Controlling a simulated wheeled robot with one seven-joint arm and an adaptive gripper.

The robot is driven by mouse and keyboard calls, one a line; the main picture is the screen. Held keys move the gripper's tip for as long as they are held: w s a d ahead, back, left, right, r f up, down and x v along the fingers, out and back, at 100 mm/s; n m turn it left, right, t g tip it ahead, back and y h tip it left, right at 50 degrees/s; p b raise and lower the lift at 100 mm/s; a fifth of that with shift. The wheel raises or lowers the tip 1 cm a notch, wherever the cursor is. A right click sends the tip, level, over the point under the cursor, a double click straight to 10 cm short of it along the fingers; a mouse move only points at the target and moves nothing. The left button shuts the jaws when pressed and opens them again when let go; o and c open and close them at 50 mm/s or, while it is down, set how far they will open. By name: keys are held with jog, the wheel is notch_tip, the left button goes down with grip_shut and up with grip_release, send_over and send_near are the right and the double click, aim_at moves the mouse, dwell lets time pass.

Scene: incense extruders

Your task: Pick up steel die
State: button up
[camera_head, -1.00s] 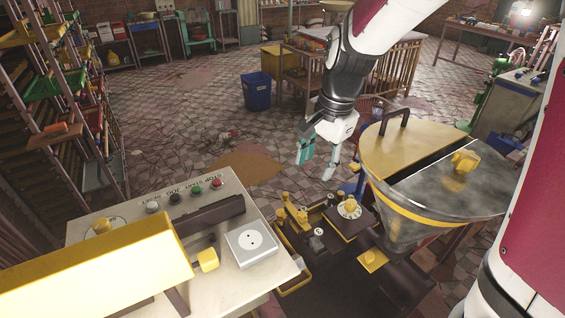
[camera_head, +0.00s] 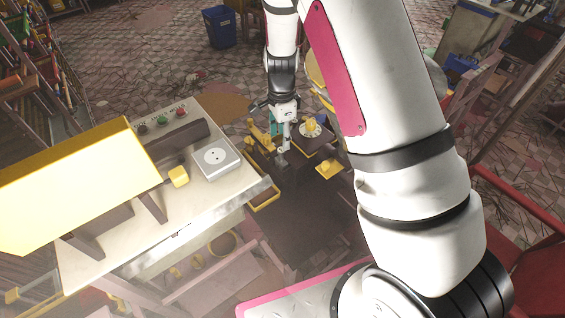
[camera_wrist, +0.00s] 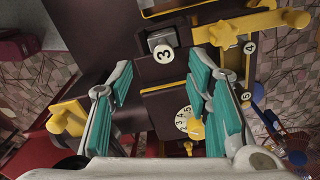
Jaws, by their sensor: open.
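In the wrist view, a small grey metal piece with a round white "3" label (camera_wrist: 163,44), which looks like the steel die, sits on a dark surface just beyond my fingertips, roughly centred between them. My gripper (camera_wrist: 162,68) is open and empty, with a teal-padded finger to each side and nothing touching the pads. In the head view my gripper (camera_head: 281,134) points down over the dark machine, and the die cannot be made out there.
A numbered white dial with a yellow knob (camera_wrist: 188,122) lies close to the right finger. Yellow brackets (camera_wrist: 250,30) stand at the upper right. In the head view, a control bench (camera_head: 233,192) stands left and a yellow pad (camera_head: 329,169) right of my gripper.

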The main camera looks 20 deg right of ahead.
aim_at(281, 150)
jog(key=shift+w+f+p, duration=0.15)
jog(key=shift+f+p, duration=0.25)
jog(key=shift+f, duration=1.35)
jog(key=shift+w+f+p, duration=0.1)
jog(key=shift+f+p, duration=0.3)
jog(key=shift+f, duration=1.35)
jog(key=shift+c, duration=0.2)
grip_shut()
